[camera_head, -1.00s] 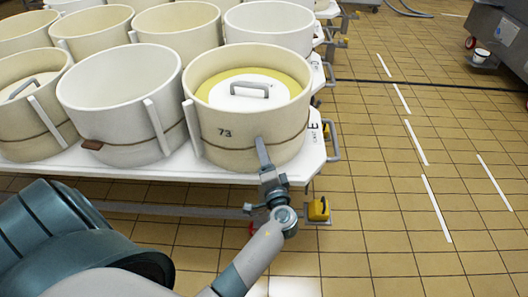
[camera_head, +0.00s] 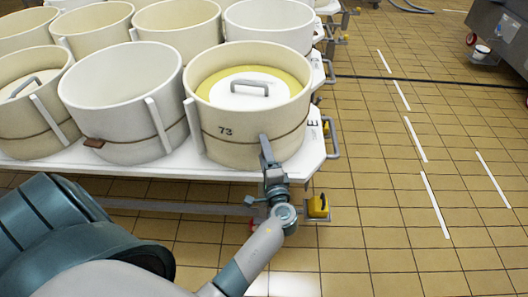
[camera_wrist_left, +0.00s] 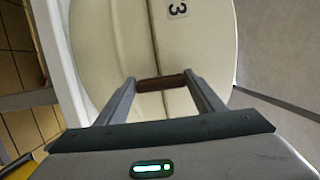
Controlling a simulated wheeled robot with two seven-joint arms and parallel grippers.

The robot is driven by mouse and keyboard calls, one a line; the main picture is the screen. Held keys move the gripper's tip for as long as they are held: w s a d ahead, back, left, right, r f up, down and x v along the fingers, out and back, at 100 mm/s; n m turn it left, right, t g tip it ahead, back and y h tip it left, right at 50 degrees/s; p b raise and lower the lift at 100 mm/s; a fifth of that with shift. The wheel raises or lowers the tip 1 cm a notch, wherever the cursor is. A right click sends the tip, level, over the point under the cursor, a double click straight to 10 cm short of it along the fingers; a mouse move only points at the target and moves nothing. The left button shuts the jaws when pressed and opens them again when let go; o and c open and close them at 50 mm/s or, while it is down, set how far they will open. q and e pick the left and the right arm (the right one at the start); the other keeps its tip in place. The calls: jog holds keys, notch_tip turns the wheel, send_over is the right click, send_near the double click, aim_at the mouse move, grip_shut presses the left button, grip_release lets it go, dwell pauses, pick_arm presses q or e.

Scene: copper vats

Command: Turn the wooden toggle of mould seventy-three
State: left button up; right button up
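Mould seventy-three (camera_head: 240,135) is a cream round tub marked 73, with a yellow-edged white lid inside, at the front right corner of a white table. My left gripper (camera_head: 265,145) reaches its front wall below and right of the number. In the left wrist view the brown wooden toggle (camera_wrist_left: 162,83) lies across the dark strap (camera_wrist_left: 152,40), at right angles to it. The left fingers (camera_wrist_left: 161,84) stand at its two ends, with the toggle filling the gap, and appear shut on it. In the head view the gripper hides the toggle. My right gripper is out of view.
A white mould (camera_head: 120,100) stands close on the left, with its own brown toggle (camera_head: 94,143) lying along its strap. The table (camera_head: 315,155) has a grey handle (camera_head: 332,140) at its right edge.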

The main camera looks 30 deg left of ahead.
pick_arm(q)
jog(key=shift+o, duration=1.2)
jog(key=shift+d, duration=0.1)
jog(key=b+v, duration=0.1)
jog(key=v, duration=1.1)
jog(key=shift+b, duration=0.35)
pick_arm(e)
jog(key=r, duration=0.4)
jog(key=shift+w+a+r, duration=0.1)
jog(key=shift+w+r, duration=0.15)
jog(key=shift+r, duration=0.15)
pick_arm(q)
jog(key=shift+s, duration=0.1)
